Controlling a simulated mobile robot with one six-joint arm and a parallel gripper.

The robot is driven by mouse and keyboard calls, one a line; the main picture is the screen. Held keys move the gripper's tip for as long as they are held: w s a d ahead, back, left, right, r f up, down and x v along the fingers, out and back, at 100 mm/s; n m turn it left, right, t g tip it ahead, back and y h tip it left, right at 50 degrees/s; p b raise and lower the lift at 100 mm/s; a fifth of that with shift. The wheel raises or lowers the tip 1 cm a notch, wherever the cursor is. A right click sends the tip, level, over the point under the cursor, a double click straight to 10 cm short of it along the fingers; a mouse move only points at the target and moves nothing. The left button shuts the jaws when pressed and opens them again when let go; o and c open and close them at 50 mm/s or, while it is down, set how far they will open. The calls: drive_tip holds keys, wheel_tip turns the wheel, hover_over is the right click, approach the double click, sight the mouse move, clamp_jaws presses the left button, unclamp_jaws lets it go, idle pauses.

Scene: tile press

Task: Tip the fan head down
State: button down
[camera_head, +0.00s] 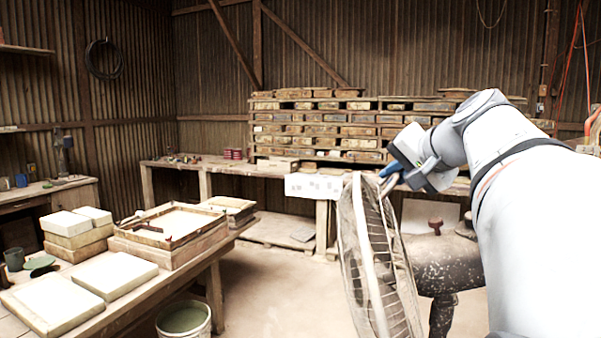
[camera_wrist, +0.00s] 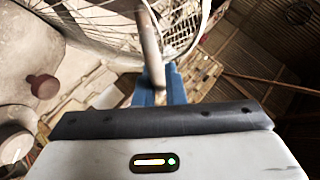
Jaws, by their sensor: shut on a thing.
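The fan head (camera_head: 372,260) stands in the lower middle of the head view, its round wire cage seen nearly edge-on. The wire cage (camera_wrist: 95,28) also fills the upper left of the wrist view. My gripper (camera_head: 388,182) is at the top of the cage. In the wrist view, the blue fingers of my gripper (camera_wrist: 160,88) are shut on a grey bar (camera_wrist: 150,45) that runs up toward the cage.
A wooden workbench (camera_head: 190,275) with pale tiles and a framed mould (camera_head: 170,235) is at left. A bucket (camera_head: 184,318) stands on the floor by it. Open floor (camera_head: 285,285) lies between bench and fan.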

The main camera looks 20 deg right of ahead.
drive_tip(key=shift+r, duration=0.25)
drive_tip(key=c, duration=1.5)
unclamp_jaws()
drive_tip(key=shift+d+f, duration=0.1)
drive_tip(key=shift+f, duration=0.1)
drive_tip(key=v, duration=0.8)
drive_tip(key=shift+b, duration=0.35)
drive_tip(key=shift+w, duration=0.1)
